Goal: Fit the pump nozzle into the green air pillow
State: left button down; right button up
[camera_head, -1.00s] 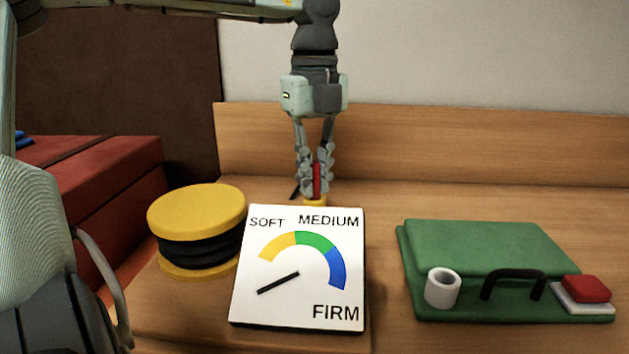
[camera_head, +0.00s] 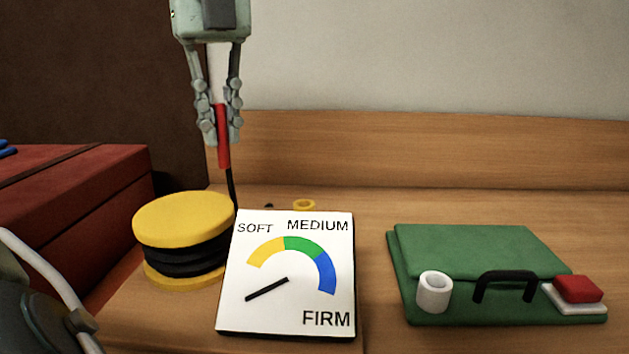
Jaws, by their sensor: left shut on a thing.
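My left gripper (camera_head: 221,125) is shut on the red pump nozzle (camera_head: 223,140) and holds it upright in the air, above and behind the yellow-and-black pump (camera_head: 185,218). A dark hose hangs from the nozzle's lower end and passes behind the gauge board. The green air pillow (camera_head: 480,250) lies flat on the bench at the right, well away from the nozzle. A white open tube (camera_head: 434,292), likely its inlet, sits at its front left. A black handle (camera_head: 505,286) and a red block on a white base (camera_head: 577,290) are on its front. My right gripper is not in view.
A white gauge board (camera_head: 287,275) marked SOFT, MEDIUM, FIRM stands between pump and pillow, its needle pointing lower left. A red box (camera_head: 80,215) is at the left. The bench behind the pillow is clear.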

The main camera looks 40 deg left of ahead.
aim_at(431, 299)
jog(key=i+l+u, duration=0.15)
jog(key=l+u, duration=0.3)
jog(key=l, duration=0.35)
jog(key=l+u, duration=0.45)
jog(key=l, duration=0.35)
